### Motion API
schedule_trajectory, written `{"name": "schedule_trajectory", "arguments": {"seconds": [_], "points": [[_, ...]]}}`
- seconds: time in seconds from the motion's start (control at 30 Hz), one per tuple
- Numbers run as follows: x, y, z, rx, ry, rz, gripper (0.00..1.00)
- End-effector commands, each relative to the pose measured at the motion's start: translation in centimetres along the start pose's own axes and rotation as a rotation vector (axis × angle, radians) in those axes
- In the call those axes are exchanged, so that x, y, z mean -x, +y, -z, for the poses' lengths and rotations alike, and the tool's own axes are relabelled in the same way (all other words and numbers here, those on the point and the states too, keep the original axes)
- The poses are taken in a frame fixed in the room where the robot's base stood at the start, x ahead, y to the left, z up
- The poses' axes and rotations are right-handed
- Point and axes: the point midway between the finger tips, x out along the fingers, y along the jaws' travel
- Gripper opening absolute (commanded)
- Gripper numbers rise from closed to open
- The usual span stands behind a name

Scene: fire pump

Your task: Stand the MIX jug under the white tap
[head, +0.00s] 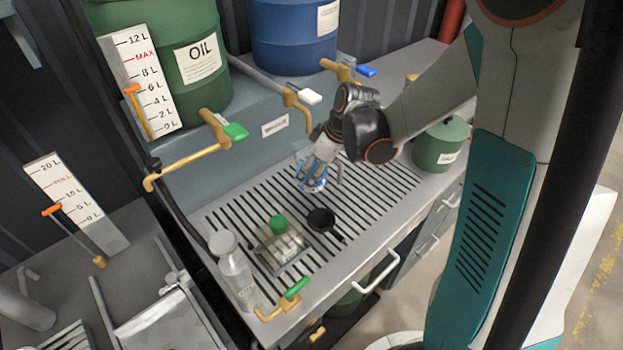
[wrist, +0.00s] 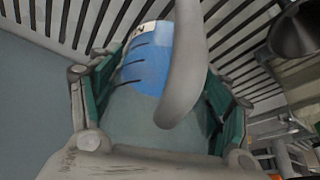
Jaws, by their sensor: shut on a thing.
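A clear jug with blue in it (head: 318,183) is between the fingers of my gripper (head: 316,162), over the slatted drip grate. In the wrist view the jug (wrist: 150,68) shows a blue part with dark marks and a pale curved handle; its lettering cannot be read. My gripper's green-padded fingers (wrist: 160,105) are shut on its two sides. The white tap (head: 308,96) has a brass spout that points down, behind the jug and a little higher in the head view. I cannot tell whether the jug touches the grate.
A black funnel or cup (head: 321,220), a clear container with a green cap (head: 280,245) and a clear bottle (head: 233,270) stand in front. A green-handled tap (head: 235,131) is left, a blue-handled tap (head: 365,70) right. A green pot (head: 440,145) stands at right.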

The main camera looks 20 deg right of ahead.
Motion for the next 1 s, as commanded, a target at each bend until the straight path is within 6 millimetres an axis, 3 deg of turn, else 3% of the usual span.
{"name": "schedule_trajectory", "arguments": {"seconds": [0.3, 0.67, 0.7, 0.77, 1.0], "points": [[-3.8, 0.2, -1.0, 0.001, 0.000, 0.000, 0.36], [-3.9, 0.3, -0.9, 0.000, 0.000, 0.000, 0.36], [-3.9, 0.3, -0.9, 0.000, 0.000, 0.000, 0.77], [-3.9, 0.3, -0.9, 0.000, 0.000, 0.000, 0.91], [-3.8, 0.3, -0.9, 0.000, 0.000, 0.000, 0.93]]}}
